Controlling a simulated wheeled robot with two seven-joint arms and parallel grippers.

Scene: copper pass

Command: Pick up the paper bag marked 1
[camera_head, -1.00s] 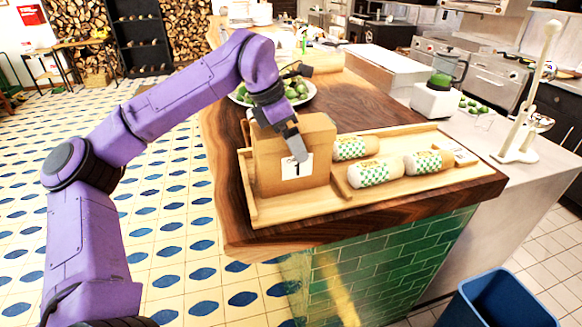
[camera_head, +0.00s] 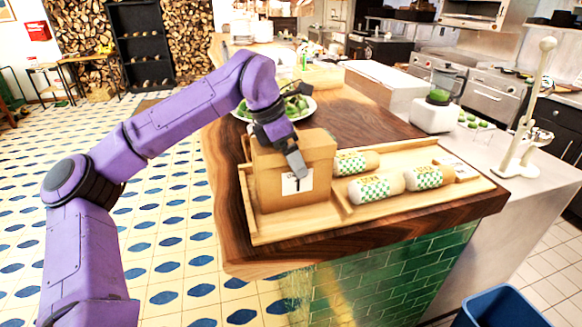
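The brown paper bag (camera_head: 318,180) stands upright in the left compartment of a wooden tray (camera_head: 400,203) on the counter. A white label (camera_head: 297,188) with a dark "1" is on its front, partly covered by my gripper. My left gripper (camera_head: 292,155) reaches down over the bag's top. A finger lies in front of the bag's face, pointing at the label. The other finger is not clearly visible, so I cannot tell whether the gripper is closed on the bag. My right gripper is not in view.
Several wrapped rolls (camera_head: 376,188) lie in the tray's right part. A plate of green produce (camera_head: 303,107) sits behind the bag. A blender (camera_head: 437,105) and a cream stand (camera_head: 521,150) are at the right. A blue bin (camera_head: 500,307) is below the counter.

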